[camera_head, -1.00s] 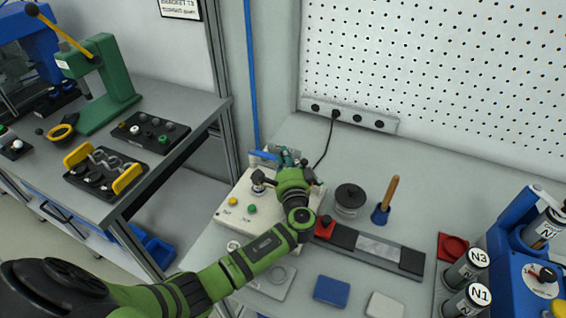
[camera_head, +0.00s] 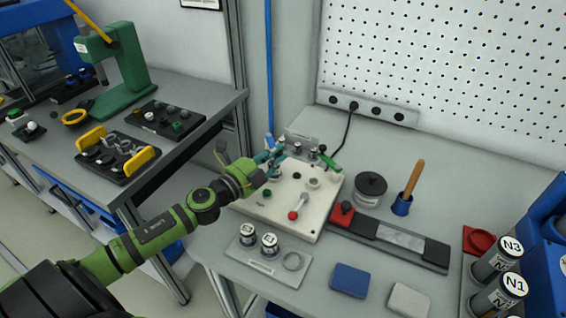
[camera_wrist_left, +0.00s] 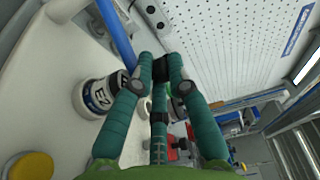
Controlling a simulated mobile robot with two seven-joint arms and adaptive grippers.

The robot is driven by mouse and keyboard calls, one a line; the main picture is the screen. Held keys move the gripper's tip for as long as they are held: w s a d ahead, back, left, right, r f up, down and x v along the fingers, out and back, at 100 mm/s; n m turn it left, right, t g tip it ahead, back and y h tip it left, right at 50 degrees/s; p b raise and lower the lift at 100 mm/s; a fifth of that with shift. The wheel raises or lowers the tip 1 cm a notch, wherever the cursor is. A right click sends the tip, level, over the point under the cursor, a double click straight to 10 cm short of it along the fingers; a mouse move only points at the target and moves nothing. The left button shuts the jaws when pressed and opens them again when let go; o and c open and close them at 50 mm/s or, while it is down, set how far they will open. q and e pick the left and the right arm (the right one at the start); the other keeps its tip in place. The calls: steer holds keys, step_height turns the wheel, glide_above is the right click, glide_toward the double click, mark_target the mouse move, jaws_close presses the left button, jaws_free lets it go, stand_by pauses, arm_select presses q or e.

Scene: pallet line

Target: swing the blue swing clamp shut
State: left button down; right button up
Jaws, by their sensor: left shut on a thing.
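The blue swing clamp (camera_wrist_left: 117,35) shows in the left wrist view as a blue bar running down to my fingertips. My right gripper is not in view.
A cylinder marked EZ (camera_wrist_left: 98,96) stands close beside the fingers. A red-tipped lever (camera_head: 294,214) and a green button (camera_head: 267,192) are on the board. A tray (camera_head: 262,266) with two cylinders lies in front; a black-and-grey bar (camera_head: 400,240) lies right. A pegboard (camera_head: 440,70) rises behind.

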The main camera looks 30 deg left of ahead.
arm_select(q)
steer(key=shift+s+a+m+h+b, duration=0.35)
steer(key=shift+a+m+h+b, duration=0.15)
steer(key=shift+m+h+b, duration=0.35)
steer(key=shift+r+g+h, duration=0.15)
steer(key=shift+g+h, duration=0.15)
steer(key=shift+h, duration=0.05)
steer(key=shift+a, duration=0.1)
steer(key=c, duration=1.5)
jaws_free()
steer(key=shift+s, duration=0.4)
steer(key=v, duration=1.1)
steer(key=shift+s+a+r, duration=0.1)
steer(key=shift+s+a, duration=0.05)
steer(key=shift+s, duration=0.05)
